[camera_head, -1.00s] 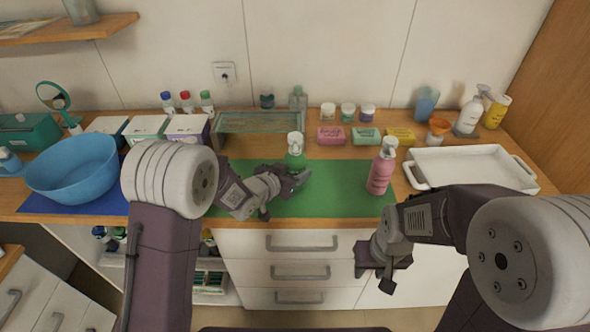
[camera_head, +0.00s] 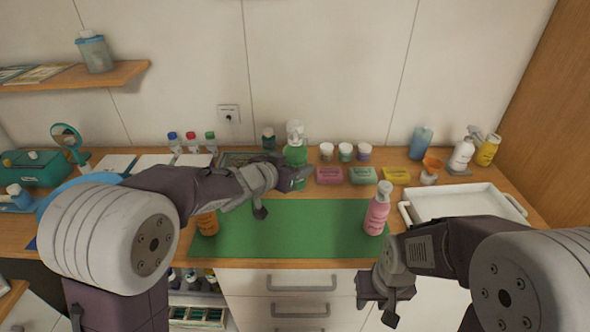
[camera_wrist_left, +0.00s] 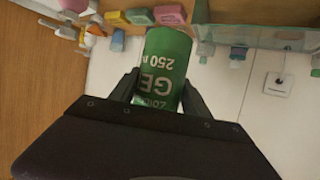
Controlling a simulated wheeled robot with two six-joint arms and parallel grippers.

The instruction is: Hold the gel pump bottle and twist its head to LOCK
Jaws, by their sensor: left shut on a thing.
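The green gel pump bottle (camera_head: 296,155) with a clear-white pump head (camera_head: 295,131) is near the middle of the head view, upright and above the back of the green mat (camera_head: 270,235). My left gripper (camera_head: 293,178) is shut on its body. In the left wrist view the green bottle (camera_wrist_left: 163,70), with upside-down "GEL 250" lettering, sits between the two dark fingers; its pump head is not seen there. My right gripper (camera_head: 385,292) hangs low in front of the counter, apart from the bottle; its jaw opening is unclear.
A pink pump bottle (camera_head: 377,209) stands at the mat's right end, an orange bottle (camera_head: 207,223) at its left. Soap boxes (camera_head: 361,175) and small jars (camera_head: 345,151) line the back. A white tray (camera_head: 409,214) is at right. The mat's middle is clear.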

